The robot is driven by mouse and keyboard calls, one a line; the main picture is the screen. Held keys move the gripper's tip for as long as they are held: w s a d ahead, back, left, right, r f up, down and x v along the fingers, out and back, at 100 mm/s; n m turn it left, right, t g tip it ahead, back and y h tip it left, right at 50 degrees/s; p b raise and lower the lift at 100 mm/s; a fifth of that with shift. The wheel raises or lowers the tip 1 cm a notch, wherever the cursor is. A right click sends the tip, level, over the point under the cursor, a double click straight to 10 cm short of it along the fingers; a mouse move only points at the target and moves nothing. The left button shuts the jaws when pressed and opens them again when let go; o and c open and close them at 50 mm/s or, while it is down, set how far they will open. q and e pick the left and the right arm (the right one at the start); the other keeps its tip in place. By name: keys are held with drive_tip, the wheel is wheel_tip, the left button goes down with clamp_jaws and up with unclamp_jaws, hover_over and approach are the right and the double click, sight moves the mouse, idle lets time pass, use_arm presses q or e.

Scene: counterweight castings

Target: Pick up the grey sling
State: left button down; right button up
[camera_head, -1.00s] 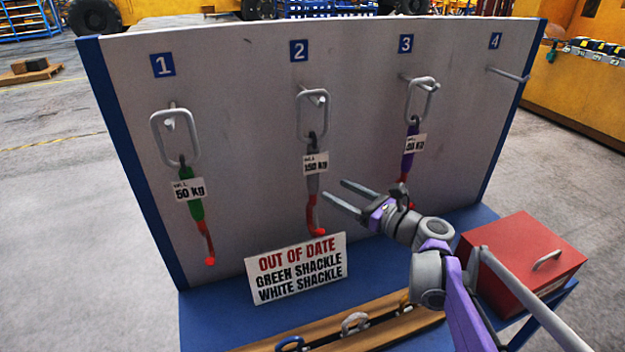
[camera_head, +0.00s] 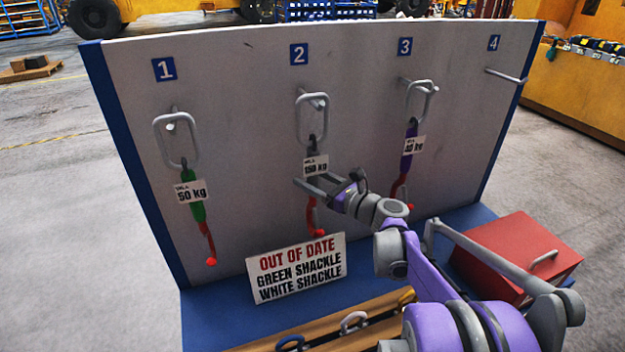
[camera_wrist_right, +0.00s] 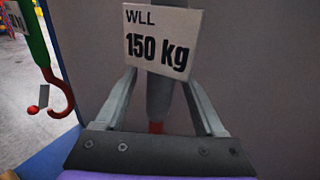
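The grey sling (camera_head: 311,153) hangs from peg 2 by a large metal link (camera_head: 312,118). It carries a white "WLL 150 kg" tag (camera_head: 315,166) and has a red hook (camera_head: 313,222) at its lower end. My right gripper (camera_head: 309,185) is at the sling's body just below the tag. In the right wrist view, the grey sling (camera_wrist_right: 160,95) hangs between the two open fingers (camera_wrist_right: 160,82), with visible gaps on both sides. The tag (camera_wrist_right: 160,42) hangs just above the fingertips. My left gripper is out of view.
A green 50 kg sling (camera_head: 197,210) hangs on peg 1, a purple sling (camera_head: 409,140) on peg 3; peg 4 (camera_head: 507,76) is bare. An "out of date" sign (camera_head: 296,268), a wooden shackle rack (camera_head: 325,328) and a red box (camera_head: 520,255) stand on the blue base.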

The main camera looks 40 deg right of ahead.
clamp_jaws()
idle(1.3)
